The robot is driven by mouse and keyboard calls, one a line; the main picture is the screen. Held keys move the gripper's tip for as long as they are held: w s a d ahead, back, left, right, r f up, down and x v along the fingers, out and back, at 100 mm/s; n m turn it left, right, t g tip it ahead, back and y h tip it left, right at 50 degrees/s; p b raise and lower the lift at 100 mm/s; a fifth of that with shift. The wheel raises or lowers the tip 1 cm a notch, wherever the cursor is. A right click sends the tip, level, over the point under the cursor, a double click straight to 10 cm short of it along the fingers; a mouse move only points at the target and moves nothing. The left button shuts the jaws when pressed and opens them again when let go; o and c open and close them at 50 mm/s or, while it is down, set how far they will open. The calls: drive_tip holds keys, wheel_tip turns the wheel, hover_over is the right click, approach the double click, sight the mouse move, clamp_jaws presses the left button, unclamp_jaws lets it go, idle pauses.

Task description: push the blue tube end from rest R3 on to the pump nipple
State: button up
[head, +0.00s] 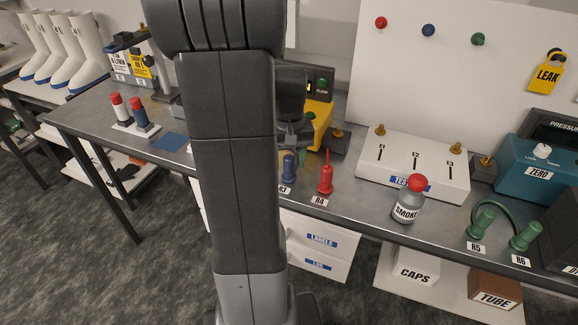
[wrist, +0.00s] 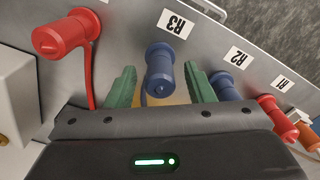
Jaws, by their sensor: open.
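The blue tube end (wrist: 160,72) stands at the rest labelled R3 (wrist: 175,22) in the wrist view. My gripper (wrist: 159,80) is open, with one green finger on each side of the tube end and a visible gap to both. In the head view the blue tube end (head: 289,166) shows just right of my arm, with the dark gripper partly hidden above it. A yellow unit (head: 320,118) with a small display stands behind. A brass nipple (head: 338,133) on a dark block is beside it; I cannot tell whether this is the pump nipple.
A red tube end (head: 325,176) stands at R4, close beside R3; it also shows in the wrist view (wrist: 62,36). Another blue tube end (wrist: 228,86) is at R2. A smoke bottle (head: 409,202) and a white block with brass fittings (head: 412,168) stand farther right.

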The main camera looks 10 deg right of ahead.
sight(289, 157)
clamp_jaws()
drive_tip(key=shift+r, duration=0.1)
drive_tip(key=shift+r+p, duration=2.3)
drive_tip(key=shift+r, duration=0.4)
drive_tip(key=shift+f, duration=0.1)
